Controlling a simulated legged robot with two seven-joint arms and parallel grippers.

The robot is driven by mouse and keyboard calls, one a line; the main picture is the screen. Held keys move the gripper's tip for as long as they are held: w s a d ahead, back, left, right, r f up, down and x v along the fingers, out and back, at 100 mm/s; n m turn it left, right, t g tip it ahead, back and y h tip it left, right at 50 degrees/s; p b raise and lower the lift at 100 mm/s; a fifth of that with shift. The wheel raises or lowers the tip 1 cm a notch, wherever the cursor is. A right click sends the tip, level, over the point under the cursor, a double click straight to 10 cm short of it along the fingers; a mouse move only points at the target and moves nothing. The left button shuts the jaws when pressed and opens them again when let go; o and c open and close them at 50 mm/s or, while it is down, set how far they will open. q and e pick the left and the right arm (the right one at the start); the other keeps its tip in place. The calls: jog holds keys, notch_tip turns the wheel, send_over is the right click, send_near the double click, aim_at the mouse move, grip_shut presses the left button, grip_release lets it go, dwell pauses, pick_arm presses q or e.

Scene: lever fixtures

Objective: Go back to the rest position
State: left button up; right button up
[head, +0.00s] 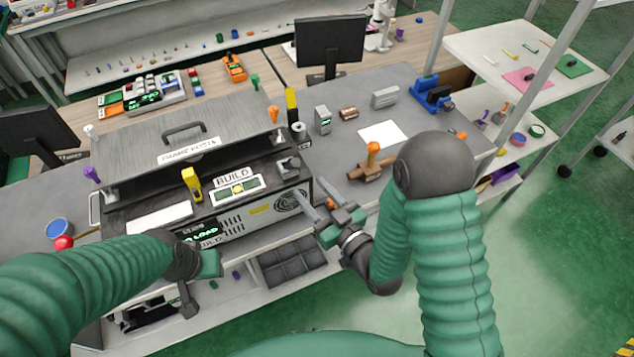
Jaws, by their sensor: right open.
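My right gripper (320,196) is open, with its two fingers spread and pointing toward the right front corner of the lever machine (225,225). I see nothing held between its fingers. A small orange part (331,203) shows near the fingers; I cannot tell whether they touch it. My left gripper (188,298) points down in front of the machine's front edge. Its fingers are dark and small in the view, so its opening is unclear. The machine has a ribbed grey lid with a handle (184,130), a yellow lever (192,182) and a build panel (236,189).
A red-knobbed lever (64,242) stands at the left. An orange-knobbed brown fixture (370,165), a white sheet (383,133) and a blue device (430,94) are on the grey table at the right. A grey compartment tray (290,266) lies below the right gripper. Green floor is free at the right.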

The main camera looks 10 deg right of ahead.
jog(key=d+f+m+g+h, duration=0.2)
jog(key=d+f+g+h, duration=0.35)
jog(key=d, duration=0.35)
jog(key=s+d+m+g+h, duration=0.1)
jog(key=s+d+g, duration=0.2)
jog(key=s, duration=0.4)
jog(key=s+d+r+m+g+h, duration=0.1)
jog(key=s+d+m+g+h, duration=0.1)
jog(key=s, duration=0.5)
jog(key=d+g, duration=0.1)
jog(key=g, duration=0.1)
jog(key=shift+s+m+g, duration=0.3)
jog(key=shift+s+g, duration=0.05)
jog(key=shift+r, duration=0.1)
